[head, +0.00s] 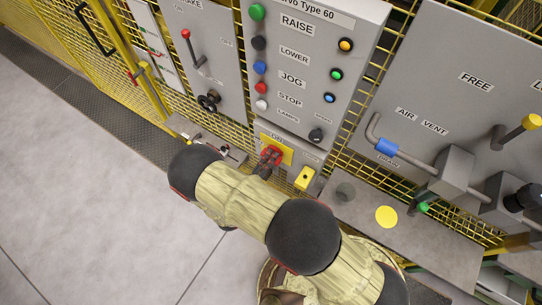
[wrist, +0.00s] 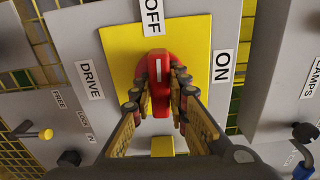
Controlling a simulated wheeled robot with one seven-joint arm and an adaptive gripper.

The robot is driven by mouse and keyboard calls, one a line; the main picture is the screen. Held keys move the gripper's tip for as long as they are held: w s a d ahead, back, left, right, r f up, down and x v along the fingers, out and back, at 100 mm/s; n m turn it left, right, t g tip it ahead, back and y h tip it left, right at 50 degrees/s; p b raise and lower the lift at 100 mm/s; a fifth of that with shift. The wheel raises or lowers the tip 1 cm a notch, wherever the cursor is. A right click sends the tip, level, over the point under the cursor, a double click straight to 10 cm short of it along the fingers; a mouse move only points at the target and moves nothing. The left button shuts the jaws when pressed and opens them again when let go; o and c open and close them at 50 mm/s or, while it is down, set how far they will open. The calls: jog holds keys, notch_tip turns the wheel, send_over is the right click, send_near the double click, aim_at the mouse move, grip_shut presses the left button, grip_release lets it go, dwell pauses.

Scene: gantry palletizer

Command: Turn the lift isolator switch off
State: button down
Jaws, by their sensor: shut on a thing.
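The lift isolator switch is a red handle (wrist: 158,85) on a yellow plate (wrist: 120,48), in the middle of the wrist view. Its white mark points up in that view, toward the OFF label (wrist: 151,16). The ON label (wrist: 222,66) is to its right. In the head view the red switch (head: 272,153) sits on its yellow plate low on the grey panel. My gripper (wrist: 160,90) has one finger on each side of the handle and is shut on it. The fingers hide part of the plate, and in the head view my gripper (head: 264,168) partly covers the switch.
A panel with buttons (head: 257,12) labelled RAISE, LOWER, JOG and STOP stands above the switch. A yellow box (head: 305,178) is close at its right. A blue-handled valve (head: 387,147) and a grey shelf (head: 355,212) lie further right. Open floor (head: 90,190) is at left.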

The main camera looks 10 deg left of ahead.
jog(key=shift+n, duration=0.5)
jog(key=c, duration=1.7)
grip_release()
jog(key=shift+v, duration=3.8)
